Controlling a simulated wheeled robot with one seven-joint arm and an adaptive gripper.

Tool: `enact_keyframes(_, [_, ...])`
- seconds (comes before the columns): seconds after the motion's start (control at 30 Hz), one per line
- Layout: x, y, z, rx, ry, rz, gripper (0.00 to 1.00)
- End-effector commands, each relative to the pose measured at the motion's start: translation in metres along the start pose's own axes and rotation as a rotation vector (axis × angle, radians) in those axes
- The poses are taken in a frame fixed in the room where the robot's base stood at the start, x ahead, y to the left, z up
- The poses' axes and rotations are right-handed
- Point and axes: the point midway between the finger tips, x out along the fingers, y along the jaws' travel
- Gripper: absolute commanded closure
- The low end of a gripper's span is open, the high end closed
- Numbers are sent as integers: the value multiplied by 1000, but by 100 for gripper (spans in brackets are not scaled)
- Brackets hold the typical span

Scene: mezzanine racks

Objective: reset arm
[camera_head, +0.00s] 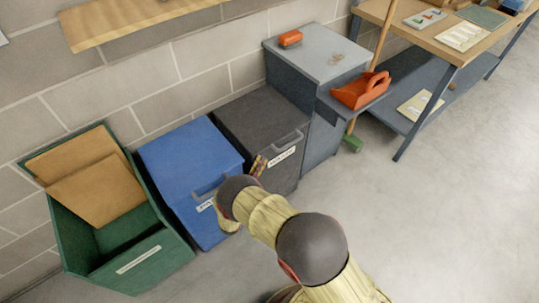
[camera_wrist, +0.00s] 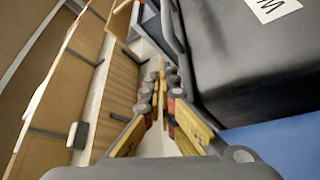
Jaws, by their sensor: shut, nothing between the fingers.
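My arm reaches up from the bottom of the head view, with its gripper (camera_head: 258,166) in front of the dark grey bin (camera_head: 262,112), by its white label. In the wrist view the two yellow-and-grey fingers of my gripper (camera_wrist: 162,78) come together at their tips, shut with nothing held. The dark bin (camera_wrist: 250,60) fills the upper right of that view, close beside the fingers. I cannot tell whether the gripper touches it. My arm hides part of the blue bin's front.
A blue bin (camera_head: 190,155) and an open green bin (camera_head: 163,262) with cardboard stand left. A grey cabinet (camera_head: 325,62), a red-orange caddy (camera_head: 360,90) on its side shelf, and a workbench (camera_head: 455,50) stand right. A wooden shelf (camera_head: 130,20) overhangs the bins. Right-hand floor is clear.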

Motion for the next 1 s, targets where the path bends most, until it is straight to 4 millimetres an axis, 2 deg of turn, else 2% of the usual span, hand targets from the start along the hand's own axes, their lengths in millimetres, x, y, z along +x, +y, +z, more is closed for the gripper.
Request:
enact_keyframes(0.1, [-14,-8,-5,-1,1,-1,100])
enact_keyframes(0.23, [-22,-12,-7,-1,1,-1,100])
enact_keyframes(0.57, [-24,-14,-7,-10,0,0,100])
enact_keyframes(0.73, [-24,-20,-4,-145,-13,-24,100])
enact_keyframes(0.83, [-28,-27,22,-315,-81,-69,100])
enact_keyframes(1.0, [-47,-26,96,-659,-258,-198,100])
